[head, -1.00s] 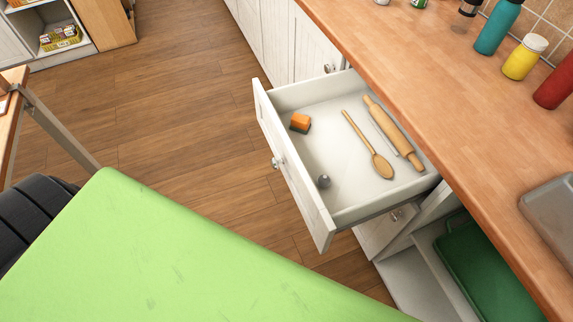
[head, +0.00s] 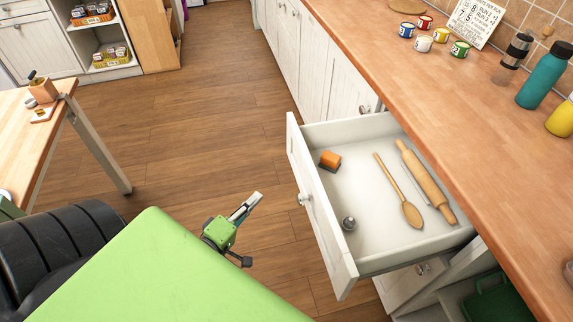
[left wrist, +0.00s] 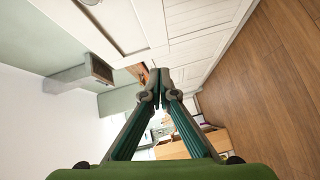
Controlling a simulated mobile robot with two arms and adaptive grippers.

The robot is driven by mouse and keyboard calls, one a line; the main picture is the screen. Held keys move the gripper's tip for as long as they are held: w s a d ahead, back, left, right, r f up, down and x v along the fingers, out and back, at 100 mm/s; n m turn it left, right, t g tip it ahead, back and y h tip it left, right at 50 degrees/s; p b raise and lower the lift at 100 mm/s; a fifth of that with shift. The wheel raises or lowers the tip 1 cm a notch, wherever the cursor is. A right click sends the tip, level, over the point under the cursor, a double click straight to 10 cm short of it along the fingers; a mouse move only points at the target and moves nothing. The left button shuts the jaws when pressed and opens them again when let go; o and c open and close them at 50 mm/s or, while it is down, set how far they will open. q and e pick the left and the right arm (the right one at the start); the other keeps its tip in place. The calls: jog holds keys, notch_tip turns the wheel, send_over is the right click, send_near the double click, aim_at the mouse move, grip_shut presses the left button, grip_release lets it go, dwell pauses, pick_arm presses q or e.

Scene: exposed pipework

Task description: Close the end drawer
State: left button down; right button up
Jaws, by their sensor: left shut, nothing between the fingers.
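The end drawer (head: 385,245) is pulled out from under the wooden counter in the head view. Its white front (head: 325,220) faces left and carries a round metal knob (head: 304,199). Inside lie a rolling pin (head: 425,180), a wooden spoon (head: 398,192), an orange-and-dark sponge (head: 330,160) and a small grey round item (head: 348,223). My left gripper (head: 254,200) is left of the drawer front, apart from it, over the floor. Its fingers meet at the tips in the left wrist view (left wrist: 160,78), with nothing between them. My right gripper is not in view.
White cabinets (head: 300,50) continue beyond the drawer. A wooden table (head: 35,150) stands at left. Open wooden floor (head: 190,130) lies between table and drawer.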

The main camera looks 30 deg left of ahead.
pick_arm(q)
notch_tip(320, 180, up, 4)
jog(key=n+t, duration=0.1)
jog(key=n, duration=0.2)
send_near(294, 154)
jog(key=w+a, duration=0.3)
jog(key=shift+w+d+y+p, duration=0.4)
jog(key=shift+w+d+p, duration=0.1)
jog(key=shift+w+d, duration=0.7)
jog(key=shift+w+d+f, duration=0.1)
jog(key=shift+w+d, duration=0.05)
jog(key=shift+w, duration=0.2)
jog(key=shift+d, duration=0.1)
